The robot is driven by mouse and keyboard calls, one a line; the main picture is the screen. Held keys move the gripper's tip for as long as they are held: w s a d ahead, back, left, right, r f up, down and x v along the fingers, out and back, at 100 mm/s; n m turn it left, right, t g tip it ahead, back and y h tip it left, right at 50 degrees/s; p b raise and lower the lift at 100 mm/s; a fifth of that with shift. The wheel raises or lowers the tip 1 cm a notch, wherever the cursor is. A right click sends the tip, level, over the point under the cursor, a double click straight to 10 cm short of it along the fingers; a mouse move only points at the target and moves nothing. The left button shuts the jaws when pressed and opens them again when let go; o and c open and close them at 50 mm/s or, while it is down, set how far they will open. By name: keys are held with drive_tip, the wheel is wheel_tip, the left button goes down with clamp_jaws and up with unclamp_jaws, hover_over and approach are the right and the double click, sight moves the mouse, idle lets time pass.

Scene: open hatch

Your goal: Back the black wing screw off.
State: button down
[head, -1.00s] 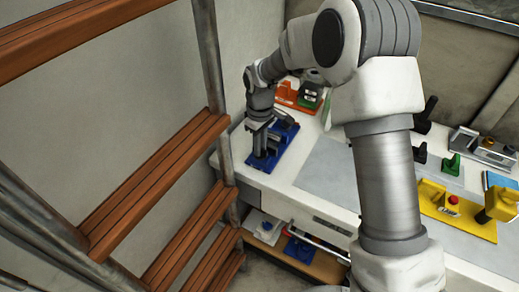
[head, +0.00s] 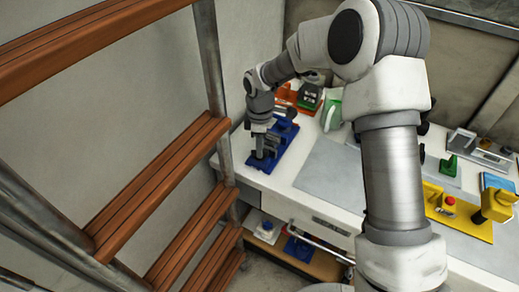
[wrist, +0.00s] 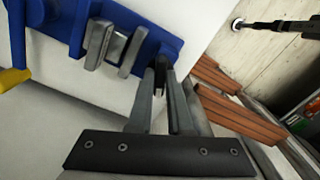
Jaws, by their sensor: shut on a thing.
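The black wing screw (wrist: 160,67) shows at the near edge of a blue fixture (wrist: 140,35) in the wrist view, mostly between my fingers. My gripper (wrist: 160,82) is shut on it, one finger on each side. In the head view my gripper (head: 262,153) reaches down to the blue fixture (head: 290,138) at the left end of the white bench. The screw cannot be made out in the head view. How far its thread sits in the fixture is hidden.
Two metal blocks (wrist: 116,47) stand on the fixture close to my fingers. Wooden-stepped shelving (head: 185,150) stands left of the bench. An orange fixture (head: 290,95) lies behind the blue one. A yellow fixture (head: 450,215) is at the right. A grey mat (head: 325,170) is clear.

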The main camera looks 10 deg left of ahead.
drive_tip(key=shift+d+f, duration=0.1)
drive_tip(key=shift+n+p, duration=0.6)
drive_tip(key=shift+n, duration=1.3)
drive_tip(key=n+p, duration=0.1)
drive_tip(key=n, duration=0.1)
drive_tip(key=shift+s+n, duration=0.1)
drive_tip(key=shift+n, duration=0.6)
drive_tip(key=shift+p, duration=0.35)
drive_tip(key=shift+n+p, duration=0.65)
drive_tip(key=shift+n, duration=1.05)
